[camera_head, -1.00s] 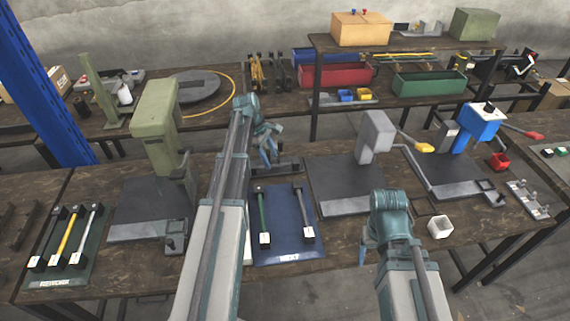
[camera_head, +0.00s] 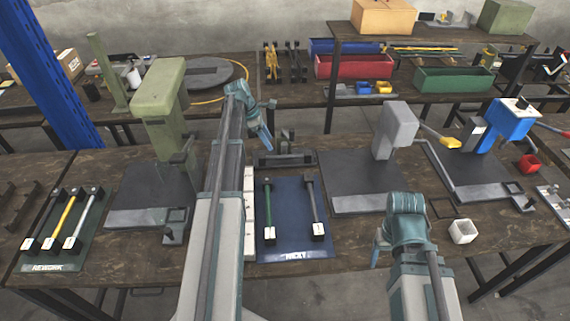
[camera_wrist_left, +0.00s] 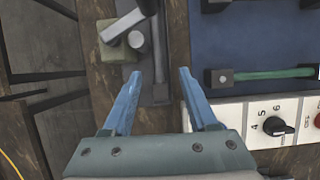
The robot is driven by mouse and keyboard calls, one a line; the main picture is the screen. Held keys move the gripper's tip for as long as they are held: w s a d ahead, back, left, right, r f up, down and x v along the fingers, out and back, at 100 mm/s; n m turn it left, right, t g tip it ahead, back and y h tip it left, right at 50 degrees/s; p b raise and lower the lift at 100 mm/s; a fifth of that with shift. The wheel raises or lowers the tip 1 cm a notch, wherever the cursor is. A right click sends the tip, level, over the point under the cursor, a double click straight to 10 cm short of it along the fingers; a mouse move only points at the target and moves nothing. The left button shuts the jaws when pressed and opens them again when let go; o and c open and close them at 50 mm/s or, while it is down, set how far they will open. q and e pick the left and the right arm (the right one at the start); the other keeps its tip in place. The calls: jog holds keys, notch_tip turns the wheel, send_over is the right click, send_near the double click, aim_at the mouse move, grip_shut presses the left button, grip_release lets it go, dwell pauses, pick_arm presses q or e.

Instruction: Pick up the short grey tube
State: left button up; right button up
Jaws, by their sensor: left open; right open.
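A grey tube (camera_head: 313,205) with a dark far end and a white-faced near block lies on the blue NEXT mat (camera_head: 290,225). A green tube (camera_head: 268,210) lies to its left and also shows in the left wrist view (camera_wrist_left: 270,74). My left gripper (camera_head: 265,142) is open and empty beyond the mat, near a dark metal stand (camera_head: 283,160). In the left wrist view its fingers (camera_wrist_left: 158,85) point at the stand, where a short grey bar (camera_wrist_left: 125,24) sits by a greenish block; I cannot tell whether it is a tube. My right gripper (camera_head: 382,248) hangs open at the front edge.
A green press (camera_head: 160,110) stands left, and grey (camera_head: 397,130) and blue (camera_head: 508,122) presses stand right. The REWORK mat (camera_head: 50,255) holds several tubes. A white panel with knobs (camera_wrist_left: 275,122) borders the blue mat.

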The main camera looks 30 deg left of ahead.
aim_at(276, 156)
pick_arm(q)
jog(key=b+x, duration=0.2)
jog(key=x, duration=0.2)
jog(key=shift+a+b, duration=0.1)
jog(key=shift+b, duration=0.2)
jog(key=shift+f, duration=0.1)
jog(key=b+x, duration=0.3)
jog(key=a+b+x, duration=0.1)
jog(key=b+x, duration=0.1)
jog(key=shift+f, duration=0.25)
jog(key=shift+r, duration=0.1)
jog(key=shift+c, duration=0.3)
grip_shut()
